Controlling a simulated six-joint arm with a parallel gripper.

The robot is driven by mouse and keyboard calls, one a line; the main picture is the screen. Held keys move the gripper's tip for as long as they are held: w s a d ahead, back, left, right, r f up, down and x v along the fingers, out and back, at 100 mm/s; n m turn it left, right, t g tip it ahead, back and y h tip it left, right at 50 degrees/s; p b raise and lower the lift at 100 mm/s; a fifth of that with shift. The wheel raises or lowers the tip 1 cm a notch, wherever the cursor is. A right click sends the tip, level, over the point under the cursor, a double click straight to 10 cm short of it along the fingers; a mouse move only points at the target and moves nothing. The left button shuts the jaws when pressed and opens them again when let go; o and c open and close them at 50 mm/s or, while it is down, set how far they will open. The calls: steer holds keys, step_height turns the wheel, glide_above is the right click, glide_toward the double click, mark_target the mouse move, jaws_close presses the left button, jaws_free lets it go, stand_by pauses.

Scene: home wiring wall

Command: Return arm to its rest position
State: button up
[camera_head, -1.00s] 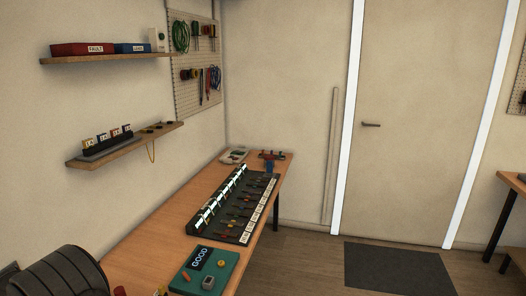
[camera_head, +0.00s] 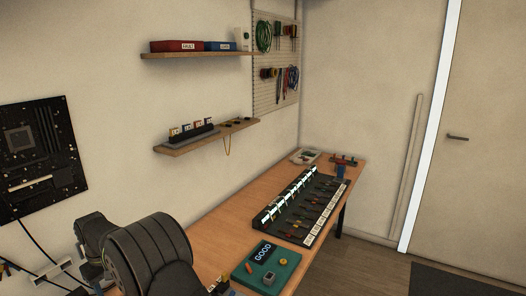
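Dark ribbed rounded parts (camera_head: 150,255), which look like links of my own arm, fill the lower left of the head view. They stand in front of the wooden workbench (camera_head: 232,217) and hide its near left part. I cannot make out my gripper or its fingertips in this view, so its state does not show.
On the bench are a green board marked GOOD (camera_head: 286,277) and a long black rack (camera_head: 305,207) with labelled slots. A circuit board (camera_head: 40,155) hangs at left. Two shelves, the upper (camera_head: 195,55) and the lower (camera_head: 205,137), jut from the wall. Floor shows at right.

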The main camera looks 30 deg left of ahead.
step_height(320, 180, down, 11)
steer(key=shift+r, duration=0.15)
step_height(320, 180, up, 5)
steer(key=shift+w+f, duration=0.1)
steer(key=w+d+r, duration=0.7)
steer(key=w+d, duration=0.1)
steer(key=w, duration=0.1)
steer(key=w+d+r+m, duration=0.1)
steer(key=w+d+m, duration=2.5)
steer(key=d+m, duration=0.1)
steer(key=shift+w+r+m, duration=0.2)
steer(key=shift+r+m, duration=0.15)
steer(key=shift+m, duration=0.55)
